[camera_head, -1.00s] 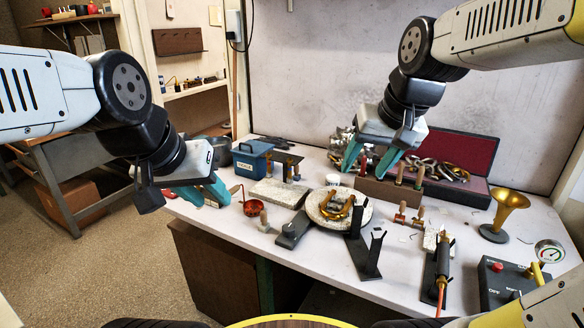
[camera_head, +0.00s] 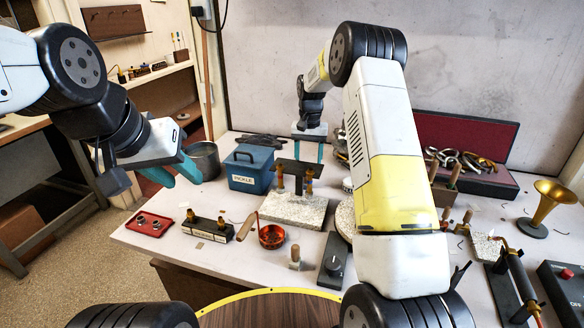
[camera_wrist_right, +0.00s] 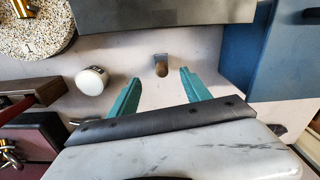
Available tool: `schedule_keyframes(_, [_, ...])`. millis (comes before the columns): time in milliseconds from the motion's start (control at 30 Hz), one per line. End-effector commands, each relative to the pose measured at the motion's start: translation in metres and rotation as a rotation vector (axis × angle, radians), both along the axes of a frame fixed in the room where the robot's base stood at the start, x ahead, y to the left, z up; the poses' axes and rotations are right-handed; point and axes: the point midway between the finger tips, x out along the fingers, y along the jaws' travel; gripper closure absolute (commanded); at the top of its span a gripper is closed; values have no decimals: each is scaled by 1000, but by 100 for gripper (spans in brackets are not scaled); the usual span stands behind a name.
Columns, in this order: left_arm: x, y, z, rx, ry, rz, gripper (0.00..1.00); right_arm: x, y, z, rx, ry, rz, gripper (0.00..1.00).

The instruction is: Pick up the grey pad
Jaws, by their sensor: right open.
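My right gripper (camera_head: 308,151) points down over the back of the bench, behind the dark stand. In the right wrist view its teal fingers (camera_wrist_right: 160,77) are apart and empty. A small brown-grey piece (camera_wrist_right: 161,65) stands on the bench in line with the gap between the fingertips; I cannot tell whether it is the grey pad. No other thing is clearly the grey pad, and my right arm hides part of the bench. My left gripper (camera_head: 172,176) is open and empty, above the left side of the bench.
The blue PICKLE box (camera_head: 249,169) stands left of the right gripper, blue also in the right wrist view (camera_wrist_right: 287,55). The dark stand plate (camera_wrist_right: 165,12) and a white jar (camera_wrist_right: 92,80) are near the fingers.

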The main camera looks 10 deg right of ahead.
Motion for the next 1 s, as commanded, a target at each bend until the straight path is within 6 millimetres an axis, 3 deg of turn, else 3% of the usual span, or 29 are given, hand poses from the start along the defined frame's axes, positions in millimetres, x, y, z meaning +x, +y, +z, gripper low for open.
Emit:
schedule_keyframes(633, [0, 0, 0, 0, 0, 0, 64, -1, 1, -79, -4, 9, -3, 44])
schedule_keyframes(967, [0, 0, 0, 0, 0, 0, 64, -1, 1, -86, -3, 7, -3, 44])
schedule_keyframes(1000, [0, 0, 0, 0, 0, 0, 64, -1, 1, -86, -3, 7, -3, 50])
